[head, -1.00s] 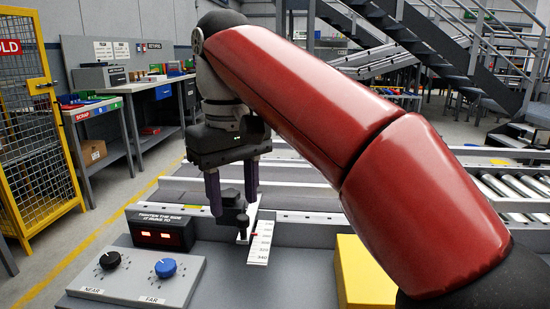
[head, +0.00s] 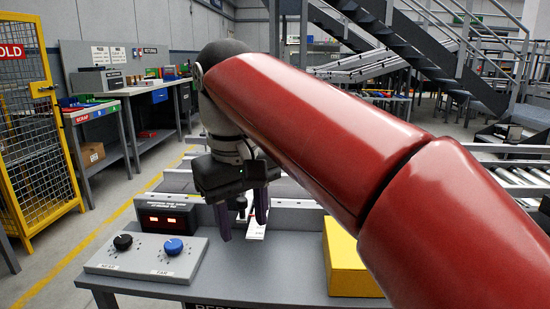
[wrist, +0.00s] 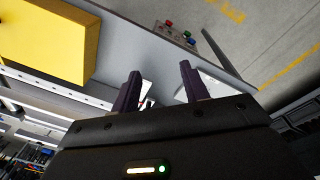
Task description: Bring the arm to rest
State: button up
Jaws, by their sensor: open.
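My gripper (head: 243,222) hangs from my red arm near the middle of the head view. Its two dark purple fingers are apart, with nothing seen between them. It is above the grey bench (head: 262,272), near a white scale strip (head: 257,226) that it partly hides. In the wrist view my gripper (wrist: 158,80) also shows its two fingers spread, with the bench and part of the white strip behind them.
A control box with a black NEAR knob (head: 122,242) and a blue FAR knob (head: 173,246) stands left, before a display with red digits (head: 166,220). A yellow block (head: 345,262) is right of my gripper. A yellow cage (head: 40,140) stands far left.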

jog(key=s+d+f+m+t, duration=0.2)
jog(key=s+d+f, duration=0.3)
jog(key=d+f, duration=0.5)
jog(key=s+d+f+m+t, duration=0.2)
jog(key=s+d+f+m, duration=0.3)
jog(key=d+f, duration=0.5)
jog(key=shift+o, duration=0.3)
dwell(1.2)
